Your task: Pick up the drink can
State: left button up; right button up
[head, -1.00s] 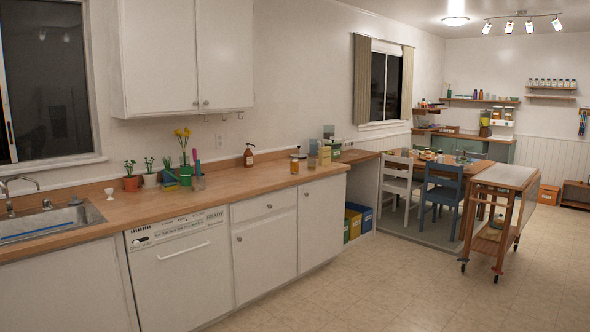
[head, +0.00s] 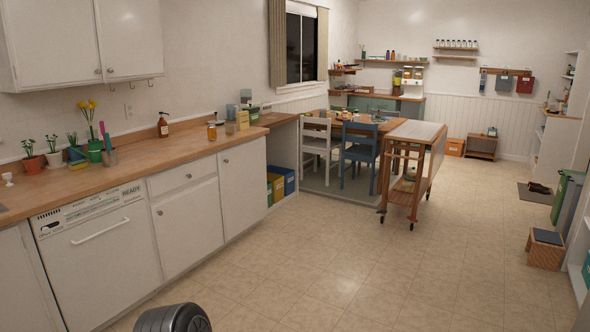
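I cannot make out a drink can in the head view. Small jars (head: 212,131) stand on the wooden counter (head: 165,148), and several small items too far off to identify are on the table and shelves at the back. Neither of my grippers is in view. A dark grey rounded part at the bottom edge looks like part of my own arm.
White cabinets and a dishwasher (head: 97,236) line the left. A wooden trolley (head: 408,175), a blue chair (head: 359,152) and a white chair (head: 318,142) stand ahead. A step stool (head: 545,249) is at right. The tiled floor (head: 340,270) between is clear.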

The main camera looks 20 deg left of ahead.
aim_at(211, 128)
jog(key=i+j+u, duration=0.3)
jog(key=i, duration=0.35)
jog(key=i+j+u, duration=0.3)
jog(key=i, duration=0.3)
jog(key=i+u, duration=0.25)
jog(key=i, duration=0.4)
jog(key=i+z, duration=0.15)
jog(key=i, duration=0.35)
jog(key=i+j+z, duration=0.1)
jog(key=i, duration=0.4)
jog(key=i+j+z, duration=0.15)
jog(key=i, duration=0.35)
jog(key=i+j+z, duration=0.15)
jog(key=i, duration=0.35)
jog(key=i+j+z, duration=0.1)
jog(key=i+j, duration=0.25)
jog(key=i+j+z, duration=0.15)
jog(key=i+j, duration=0.15)
jog(key=i, duration=0.25)
